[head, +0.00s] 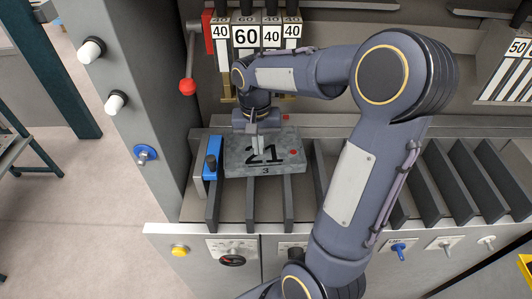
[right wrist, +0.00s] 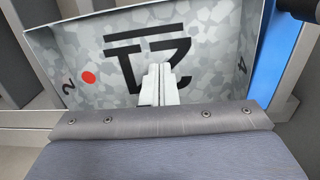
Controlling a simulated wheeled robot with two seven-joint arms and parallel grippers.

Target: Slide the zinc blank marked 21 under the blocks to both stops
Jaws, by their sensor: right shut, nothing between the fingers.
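The grey mottled zinc blank marked 21 (head: 236,165) lies flat on the slats at the left of the machine's table. It also fills the upper part of the right wrist view (right wrist: 215,85), with a red dot near one corner. A blue stop (head: 212,158) stands close along its left edge; I cannot tell if they touch. The blocks, marked 40 and 60 (head: 246,37), hang behind the blank. My right gripper (head: 258,150) is shut and empty, its fingertips over or on the blank's face by the number; contact is unclear. My left gripper is not in view.
A red-knobbed lever (head: 187,86) hangs left of the blocks. Bare dark slats (head: 440,180) run to the right of my arm. A front panel holds a yellow button (head: 180,250) and a blue key switch (head: 398,251). More blocks (head: 510,65) stand at the far right.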

